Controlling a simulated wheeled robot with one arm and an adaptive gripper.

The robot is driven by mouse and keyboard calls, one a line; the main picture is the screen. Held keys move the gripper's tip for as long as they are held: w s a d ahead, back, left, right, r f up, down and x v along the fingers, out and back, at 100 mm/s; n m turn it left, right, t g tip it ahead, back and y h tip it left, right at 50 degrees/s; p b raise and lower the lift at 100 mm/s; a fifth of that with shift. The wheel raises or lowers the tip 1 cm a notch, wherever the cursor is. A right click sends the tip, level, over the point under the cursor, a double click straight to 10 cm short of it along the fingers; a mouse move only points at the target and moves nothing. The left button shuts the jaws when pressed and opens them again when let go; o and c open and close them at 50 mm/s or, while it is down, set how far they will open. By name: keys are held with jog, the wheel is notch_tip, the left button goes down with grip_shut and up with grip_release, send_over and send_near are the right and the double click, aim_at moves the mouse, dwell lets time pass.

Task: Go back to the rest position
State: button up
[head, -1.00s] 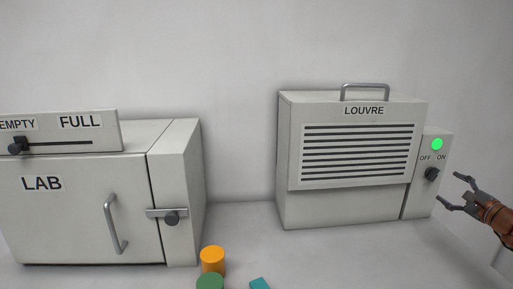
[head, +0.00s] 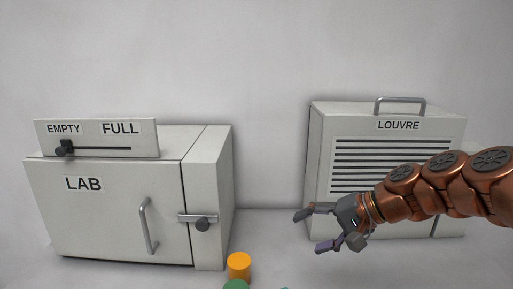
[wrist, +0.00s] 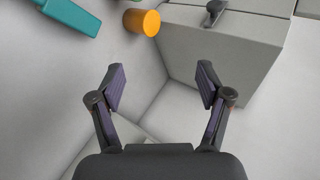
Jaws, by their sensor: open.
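My gripper (head: 318,231) is open and empty in the head view. It hangs in front of the louvre unit, with its fingers pointing left. In the wrist view its two fingers (wrist: 161,88) are spread apart with nothing between them. My copper-coloured arm reaches in from the right and hides the lower part of the louvre unit (head: 325,135), including its switch and lamp.
The LAB furnace (head: 105,220) stands at the left, door shut, with an EMPTY/FULL slider (head: 95,137) on top, its knob near EMPTY. An orange cylinder (head: 239,266), a green cylinder (head: 237,285) and a teal block (wrist: 70,16) lie in front.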

jog(key=s+a+f+n+g+h, duration=0.1)
jog(key=s+f+n+g+h, duration=0.15)
jog(key=s, duration=0.35)
jog(key=s+a+f+n+g+h, duration=0.1)
jog(key=s+a+f, duration=0.1)
jog(key=s+f, duration=0.3)
jog(key=s+d+f+g+h+p, duration=0.1)
jog(key=s+d+f+h, duration=0.1)
jog(key=s, duration=0.6)
jog(key=s+d+f+n+g+h+p, duration=0.1)
jog(key=s+d+f+h, duration=0.1)
jog(key=s+d+h, duration=0.2)
jog(key=s+d, duration=0.3)
jog(key=s, duration=0.2)
jog(key=shift+s+f, duration=0.15)
jog(key=shift+f, duration=0.2)
